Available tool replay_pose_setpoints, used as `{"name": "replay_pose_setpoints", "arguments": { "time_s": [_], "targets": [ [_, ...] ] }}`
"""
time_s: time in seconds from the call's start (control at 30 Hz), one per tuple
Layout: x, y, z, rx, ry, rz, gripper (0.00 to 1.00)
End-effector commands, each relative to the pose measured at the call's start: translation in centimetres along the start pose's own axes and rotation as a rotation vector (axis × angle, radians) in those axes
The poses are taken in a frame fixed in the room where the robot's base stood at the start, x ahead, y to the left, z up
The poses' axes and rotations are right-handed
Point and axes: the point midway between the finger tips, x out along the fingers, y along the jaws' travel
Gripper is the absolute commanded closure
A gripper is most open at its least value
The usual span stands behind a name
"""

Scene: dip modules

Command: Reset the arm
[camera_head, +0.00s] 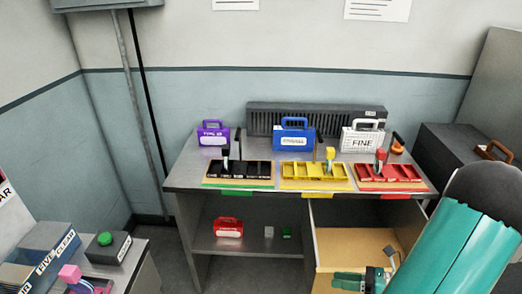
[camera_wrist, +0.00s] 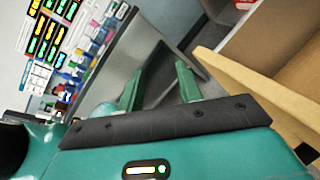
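My gripper (camera_wrist: 160,85) shows in the wrist view with its two green fingers apart and nothing between them. In the head view my teal arm comes in from the lower right, and my gripper (camera_head: 362,280) is at the bottom, in front of the open drawer (camera_head: 335,245). The wrist view shows a wooden edge of the drawer (camera_wrist: 255,88) to the right of the fingers, apart from them.
A grey table (camera_head: 185,178) holds black, yellow and red module trays, with purple, blue and white cases behind. A red case (camera_head: 228,228) sits on the lower shelf. A side bench at lower left holds a green button box (camera_head: 108,247) and a pink block (camera_head: 70,272).

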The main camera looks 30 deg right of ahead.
Motion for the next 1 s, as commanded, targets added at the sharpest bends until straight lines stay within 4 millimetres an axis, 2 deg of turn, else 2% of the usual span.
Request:
{"name": "replay_pose_setpoints", "arguments": {
  "time_s": [0.03,0.1,0.4,0.7,1.0],
  "targets": [
    [1.4,1.1,1.2,-0.093,0.089,0.038,0.65],
    [3.0,2.5,2.3,-0.219,0.204,0.091,0.65],
    [8.3,8.9,5.7,-0.821,0.636,0.34,0.65],
    [11.7,15.1,8.7,-1.494,0.958,0.596,0.65],
    [13.8,21.8,12.2,-2.23,1.16,0.808,0.65]
  ]
}}
